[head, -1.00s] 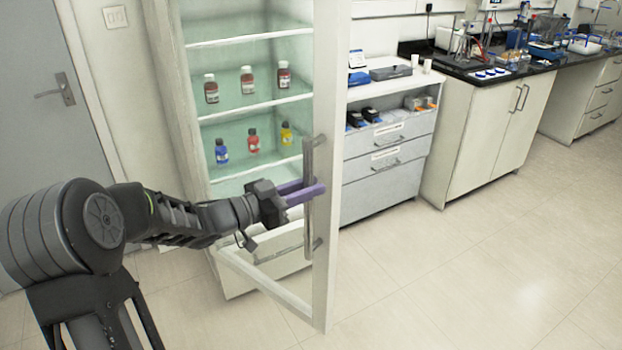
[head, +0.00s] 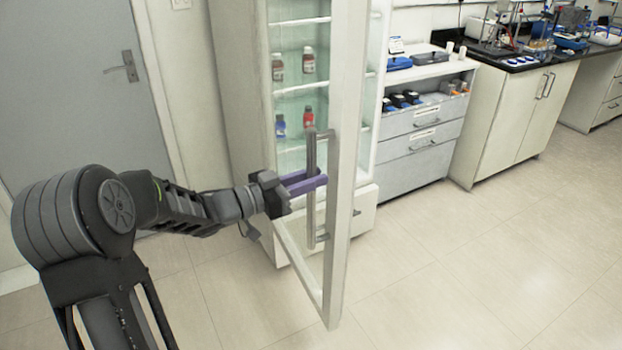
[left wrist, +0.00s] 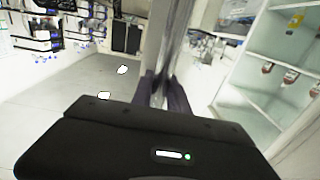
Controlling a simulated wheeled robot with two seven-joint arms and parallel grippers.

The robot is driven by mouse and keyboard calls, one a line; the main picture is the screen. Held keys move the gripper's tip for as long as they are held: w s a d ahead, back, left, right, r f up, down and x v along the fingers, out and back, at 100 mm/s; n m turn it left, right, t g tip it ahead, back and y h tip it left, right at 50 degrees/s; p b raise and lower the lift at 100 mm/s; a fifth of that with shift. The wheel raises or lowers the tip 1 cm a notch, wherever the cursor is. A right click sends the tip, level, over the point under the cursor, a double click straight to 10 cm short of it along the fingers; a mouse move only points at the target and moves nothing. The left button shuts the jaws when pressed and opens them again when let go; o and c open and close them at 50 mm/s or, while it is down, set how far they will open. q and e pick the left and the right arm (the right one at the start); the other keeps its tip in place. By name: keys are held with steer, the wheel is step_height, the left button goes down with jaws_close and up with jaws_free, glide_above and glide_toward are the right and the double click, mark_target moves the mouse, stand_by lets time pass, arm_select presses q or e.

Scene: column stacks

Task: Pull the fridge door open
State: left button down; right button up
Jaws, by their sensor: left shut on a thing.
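The fridge (head: 239,120) stands open at the back middle of the head view, with bottles on its shelves. Its framed glass door (head: 345,200) stands out from the body toward me. A vertical metal handle (head: 311,195) is on the door. My left gripper (head: 312,183), with purple fingers, is shut on the handle. In the left wrist view the fingers (left wrist: 165,92) close around the handle (left wrist: 166,60), and fridge shelves show at the right. My right gripper is in neither view.
A grey drawer cabinet (head: 420,140) stands right of the fridge, then a black-topped lab counter (head: 510,66). A grey room door (head: 75,90) is at the left. The tiled floor (head: 480,270) at front right is clear.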

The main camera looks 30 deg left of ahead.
arm_select(q)
steer(key=c, duration=1.3)
jaws_free()
steer(key=b+v, duration=0.1)
steer(key=v, duration=0.6)
steer(key=shift+s+a, duration=0.2)
steer(key=shift+s, duration=0.1)
